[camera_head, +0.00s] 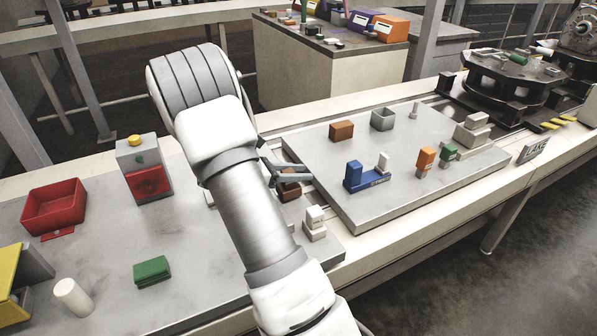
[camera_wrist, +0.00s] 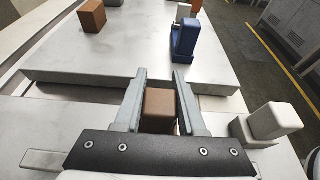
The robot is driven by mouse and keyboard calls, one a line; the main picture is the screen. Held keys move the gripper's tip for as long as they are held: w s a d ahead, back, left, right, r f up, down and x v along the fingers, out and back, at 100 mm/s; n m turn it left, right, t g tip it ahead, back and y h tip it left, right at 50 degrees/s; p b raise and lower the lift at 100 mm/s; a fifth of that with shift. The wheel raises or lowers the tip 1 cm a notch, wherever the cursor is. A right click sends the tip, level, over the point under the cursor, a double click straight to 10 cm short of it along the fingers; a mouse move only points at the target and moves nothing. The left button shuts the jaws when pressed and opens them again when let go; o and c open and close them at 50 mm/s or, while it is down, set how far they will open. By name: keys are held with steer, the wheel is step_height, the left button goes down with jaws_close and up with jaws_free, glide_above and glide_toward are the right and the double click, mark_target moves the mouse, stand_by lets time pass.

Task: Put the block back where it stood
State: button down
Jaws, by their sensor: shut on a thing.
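My gripper (camera_wrist: 160,75) is shut on a brown block (camera_wrist: 159,106), which sits between its two fingers in the wrist view. In the head view the held block (camera_head: 290,190) shows partly beside my gripper, near the gap between the two grey plates; my arm hides part of it. Whether it touches the surface below cannot be told. A second brown block (camera_head: 341,130) stands on the right-hand grey plate (camera_head: 400,212), and also shows at the top left of the wrist view (camera_wrist: 92,16).
A white block piece (camera_head: 314,222) stands close to the right of my gripper. A blue fixture (camera_head: 354,176), an orange piece (camera_head: 426,158) and a grey open box (camera_head: 383,119) stand on the right plate. A red bin (camera_head: 54,205) and green block (camera_head: 152,270) are left.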

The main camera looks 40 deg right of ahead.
steer(key=shift+f, duration=0.4)
steer(key=shift+c, duration=2.1)
jaws_free()
steer(key=shift+a, duration=0.1)
steer(key=p+v, duration=0.3)
steer(key=v, duration=1.4)
steer(key=shift+a, duration=0.1)
